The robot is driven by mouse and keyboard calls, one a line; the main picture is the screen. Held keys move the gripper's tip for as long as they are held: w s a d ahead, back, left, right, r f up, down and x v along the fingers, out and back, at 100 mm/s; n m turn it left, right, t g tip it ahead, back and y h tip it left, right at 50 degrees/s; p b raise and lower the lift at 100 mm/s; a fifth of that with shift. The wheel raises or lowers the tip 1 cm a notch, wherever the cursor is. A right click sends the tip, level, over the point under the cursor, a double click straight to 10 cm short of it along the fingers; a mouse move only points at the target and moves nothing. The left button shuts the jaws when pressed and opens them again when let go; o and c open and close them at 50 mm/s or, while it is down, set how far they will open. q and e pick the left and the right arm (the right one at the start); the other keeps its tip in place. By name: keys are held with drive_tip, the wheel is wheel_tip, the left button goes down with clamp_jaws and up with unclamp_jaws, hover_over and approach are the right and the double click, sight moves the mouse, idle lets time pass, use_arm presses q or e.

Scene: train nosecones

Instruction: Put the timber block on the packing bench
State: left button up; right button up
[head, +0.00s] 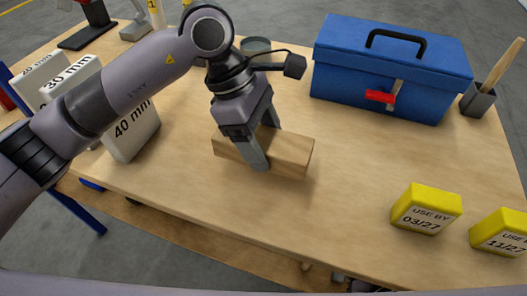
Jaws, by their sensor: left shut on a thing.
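The timber block (291,155) is a plain wooden bar on or just above the light wooden bench top (340,215), near the middle of the head view. I cannot tell whether it touches the bench. My left gripper (264,150) points down over the block and is shut on it, one finger on its near side and one on its far side. The block's middle is partly hidden by the near finger. My right gripper is not in view.
A blue toolbox (345,75) stands at the back right, beside a grey holder (477,101) with a wooden stick. Two yellow boxes (425,208) (500,233) sit at the front right. White marked blocks (132,130) stand at the left. Bench between block and yellow boxes is clear.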

use_arm(q)
wheel_tip(320, 180, down, 4)
drive_tip(key=shift+r, duration=0.15)
drive_tip(key=shift+f, duration=0.25)
drive_tip(key=o, duration=1.3)
drive_tip(key=shift+r, duration=0.15)
drive_tip(key=v, duration=1.2)
